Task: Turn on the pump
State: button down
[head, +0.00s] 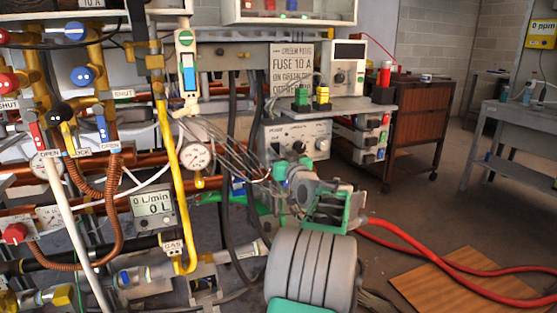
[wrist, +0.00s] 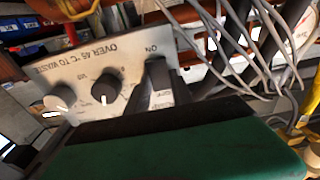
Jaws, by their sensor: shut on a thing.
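The grey control box (head: 312,131) stands in the middle of the head view, below the shelf. Its left side seems to be marked for the pump. The wrist view shows its panel (wrist: 85,72) close up and turned, with an "ON" mark above a dark upright switch (wrist: 157,80). My gripper (head: 284,168) is at the box's lower left front, with its green parts showing. In the wrist view, its dark and green body fills the bottom. It is shut on what appears to be the pump switch; the contact is mostly hidden.
A black knob (wrist: 106,88) and a white knob (wrist: 56,103) sit beside the switch. Grey cables (head: 228,155) hang left of the box, near a yellow gas pipe (head: 172,160) and a round gauge (head: 195,156). A red hose (head: 420,240) crosses the floor at right.

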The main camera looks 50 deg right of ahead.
jog(key=t+b, duration=0.1)
jog(key=b, duration=0.1)
jog(key=h+b, duration=0.1)
jog(key=b, duration=0.1)
jog(key=shift+f+t, duration=0.25)
jog(key=shift+t, duration=0.15)
jog(key=c, duration=1.1)
grip_release()
jog(key=p+v, duration=0.1)
jog(key=v, duration=0.7)
